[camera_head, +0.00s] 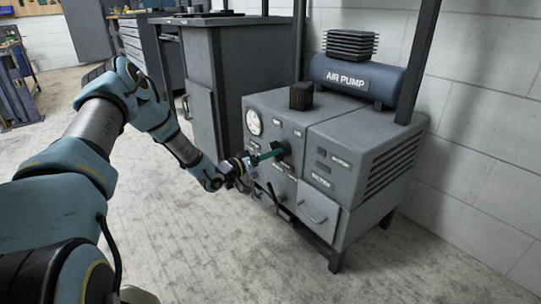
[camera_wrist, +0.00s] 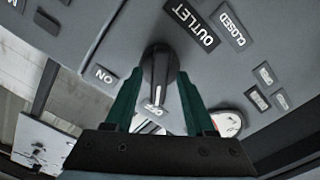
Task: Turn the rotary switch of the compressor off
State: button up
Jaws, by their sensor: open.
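The compressor (camera_head: 330,140) is a grey cabinet marked AIR PUMP on the blue tank on top. In the wrist view its dark rotary switch (camera_wrist: 158,66) stands on the grey panel. The white line on the switch points down in the picture, towards the OFF label (camera_wrist: 153,109); the ON label (camera_wrist: 105,75) is to the left. My gripper (camera_wrist: 160,75) is open, with one green finger on each side of the switch; I cannot tell whether they touch it. In the head view my gripper (camera_head: 276,152) reaches the front panel and partly hides the switch.
A round gauge (camera_head: 254,122) is at the panel's upper left. OUTLET (camera_wrist: 189,26) and CLOSED (camera_wrist: 232,26) labels are near the switch. A tall grey cabinet (camera_head: 235,70) stands behind left. The floor in front is clear.

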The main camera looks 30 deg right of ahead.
jog(key=s+a+p, duration=0.2)
jog(key=a, duration=0.8)
jog(key=shift+a, duration=0.3)
jog(key=w+a+r+n+t+y, duration=0.1)
jog(key=w+a+r+t+y, duration=0.15)
jog(key=a+y, duration=0.55)
jog(key=w+a+r+n+t+y, duration=0.1)
jog(key=a+r+y, duration=0.35)
jog(key=a, duration=0.65)
jog(key=s+a+r+n+g+y, duration=0.2)
jog(key=s+a+r+n+g, duration=0.15)
jog(key=s+a, duration=0.55)
jog(key=s+a+r+n+g+y, duration=0.25)
jog(key=s+a+r, duration=0.25)
jog(key=s, duration=0.7)
notch_tip(320, 180, up, 34)
jog(key=p, duration=3.4)
jog(key=shift+d+m+t, duration=0.15)
jog(key=shift+m+t, duration=0.15)
jog(key=shift+t, duration=0.05)
